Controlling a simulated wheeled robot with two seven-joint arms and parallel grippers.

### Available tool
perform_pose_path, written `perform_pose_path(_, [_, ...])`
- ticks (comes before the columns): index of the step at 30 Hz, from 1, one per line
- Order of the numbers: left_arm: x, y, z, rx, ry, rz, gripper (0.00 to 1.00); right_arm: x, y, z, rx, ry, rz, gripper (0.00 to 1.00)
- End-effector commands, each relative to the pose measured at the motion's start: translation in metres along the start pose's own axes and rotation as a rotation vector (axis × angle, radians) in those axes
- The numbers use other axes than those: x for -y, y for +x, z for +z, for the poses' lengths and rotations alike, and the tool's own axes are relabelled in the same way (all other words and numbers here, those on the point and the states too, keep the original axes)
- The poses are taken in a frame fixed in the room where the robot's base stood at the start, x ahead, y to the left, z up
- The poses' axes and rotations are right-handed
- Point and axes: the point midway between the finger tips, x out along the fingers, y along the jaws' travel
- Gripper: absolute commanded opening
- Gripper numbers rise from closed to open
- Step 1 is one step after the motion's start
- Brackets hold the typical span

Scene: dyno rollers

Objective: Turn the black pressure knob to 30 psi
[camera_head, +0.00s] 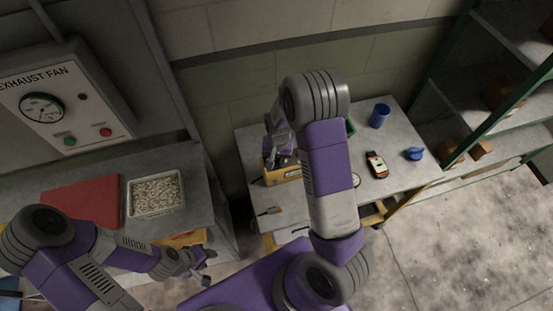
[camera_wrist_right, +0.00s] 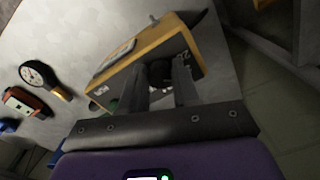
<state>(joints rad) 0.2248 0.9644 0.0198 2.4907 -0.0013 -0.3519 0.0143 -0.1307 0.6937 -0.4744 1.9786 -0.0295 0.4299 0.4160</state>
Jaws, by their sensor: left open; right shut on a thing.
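A yellow box (camera_head: 284,175) stands on the grey table, mostly behind my right arm. In the right wrist view the yellow box (camera_wrist_right: 140,62) has a dark front face with the black knob (camera_wrist_right: 160,71) on it. My right gripper (camera_wrist_right: 165,82) has its two fingers on either side of the knob and is shut on it. My right gripper also shows small and partly hidden in the head view (camera_head: 283,153). My left gripper (camera_head: 203,268) is open and empty, low beside the left bench.
A round gauge (camera_wrist_right: 36,74) and a red-and-black device (camera_head: 376,164) lie on the table. A blue cup (camera_head: 380,116) and a blue object (camera_head: 414,154) stand further right. A wall panel with a dial (camera_head: 41,107), a red mat (camera_head: 82,203) and a tray (camera_head: 156,194) are at left.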

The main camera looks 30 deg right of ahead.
Motion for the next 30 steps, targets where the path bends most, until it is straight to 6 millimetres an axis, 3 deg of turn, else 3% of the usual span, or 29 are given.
perform_pose_path(17, [0.0001, 0.0001, 0.0000, 0.000, 0.000, 0.000, 0.43, -0.0005, 0.0000, -0.0002, -0.002, 0.046, 0.000, 0.00])
perform_pose_path(18, [0.0001, 0.0001, 0.0000, 0.000, 0.000, 0.000, 0.43, -0.0005, 0.0001, -0.0002, -0.002, 0.046, 0.000, 0.32])
perform_pose_path(23, [0.0001, 0.0001, 0.0000, 0.000, 0.000, 0.000, 0.43, -0.0004, 0.0001, -0.0001, -0.002, 0.045, 0.000, 0.57])
perform_pose_path(30, [0.0001, 0.0002, -0.0001, 0.000, 0.000, 0.000, 0.43, -0.0001, 0.0000, 0.0000, -0.002, 0.045, 0.000, 0.57])
